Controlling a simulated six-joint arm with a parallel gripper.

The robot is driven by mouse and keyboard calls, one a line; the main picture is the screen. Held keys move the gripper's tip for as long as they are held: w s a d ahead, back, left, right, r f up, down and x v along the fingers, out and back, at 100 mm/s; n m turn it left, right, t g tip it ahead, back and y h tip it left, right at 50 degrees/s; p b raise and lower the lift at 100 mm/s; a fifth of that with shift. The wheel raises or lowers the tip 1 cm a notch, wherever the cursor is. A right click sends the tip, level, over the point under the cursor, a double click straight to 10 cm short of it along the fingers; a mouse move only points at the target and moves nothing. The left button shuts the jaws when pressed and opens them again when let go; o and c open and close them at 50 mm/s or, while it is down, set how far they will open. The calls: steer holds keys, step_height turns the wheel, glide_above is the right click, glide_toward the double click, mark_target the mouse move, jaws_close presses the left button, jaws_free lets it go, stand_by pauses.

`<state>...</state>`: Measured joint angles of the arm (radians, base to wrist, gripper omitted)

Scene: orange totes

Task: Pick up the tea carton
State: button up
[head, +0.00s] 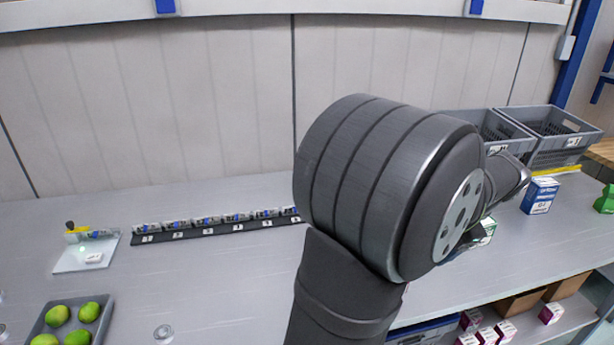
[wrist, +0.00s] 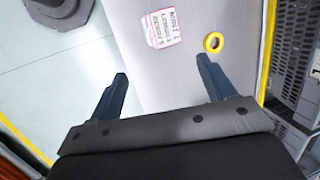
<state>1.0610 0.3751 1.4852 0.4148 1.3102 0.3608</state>
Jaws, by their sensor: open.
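No box can be told for sure as the tea carton. A blue and white carton (head: 540,195) stands upright on the right of the bench in the head view. A green and white carton (head: 488,229) shows partly beside my arm, mostly hidden by it. My gripper (wrist: 162,68) is open and empty in the wrist view, its two dark fingers wide apart over the bench. No carton shows between the fingers. In the head view my arm hides the gripper.
Grey crates (head: 550,125) stand at the back right. A green object (head: 606,200) stands far right.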

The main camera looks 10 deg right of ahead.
steer(key=w+a+f+g+h, duration=0.1)
steer(key=w+a+g+h, duration=0.1)
steer(key=w+a+h, duration=0.3)
steer(key=w+a+f+g+h, duration=0.2)
steer(key=a+h, duration=0.2)
steer(key=a, duration=0.4)
steer(key=x, duration=1.1)
steer(key=shift+d+f, duration=0.1)
steer(key=shift+d, duration=0.25)
steer(key=shift+s+x, duration=0.2)
steer(key=shift+x, duration=2.55)
steer(key=shift+d, duration=0.15)
steer(key=c, duration=1.2)
steer(key=shift+r, duration=0.25)
